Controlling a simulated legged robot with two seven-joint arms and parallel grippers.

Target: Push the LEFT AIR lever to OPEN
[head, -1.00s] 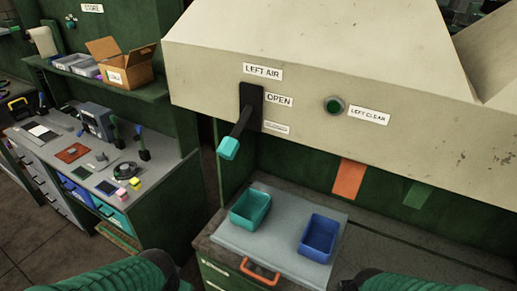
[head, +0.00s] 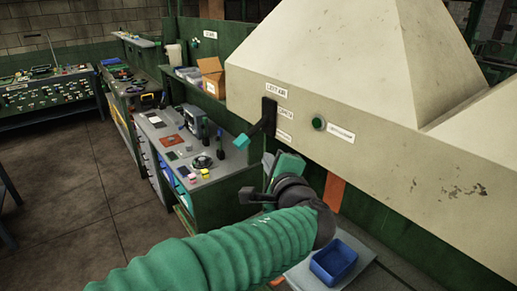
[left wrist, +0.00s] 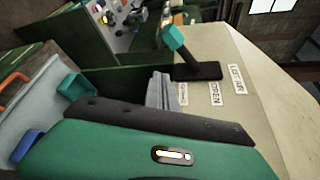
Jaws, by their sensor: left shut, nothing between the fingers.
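The LEFT AIR lever has a black arm and a teal knob (head: 242,140). It juts out and down from a dark plate (head: 269,112) on the cream hood, below the LEFT AIR label (head: 273,87) and beside the OPEN label. In the left wrist view the teal knob (left wrist: 173,37) is just beyond the fingers, with a gap between. My left gripper (head: 268,163) is below and right of the knob in the head view, apart from it. Its grey fingers (left wrist: 160,92) are shut and empty. My right gripper is out of view.
The cream hood (head: 400,135) overhangs on the right, with a green button (head: 319,123) beside the lever. A blue bin (head: 334,262) stands below. A cluttered workbench (head: 160,125) is at left. Open floor (head: 75,190) lies further left.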

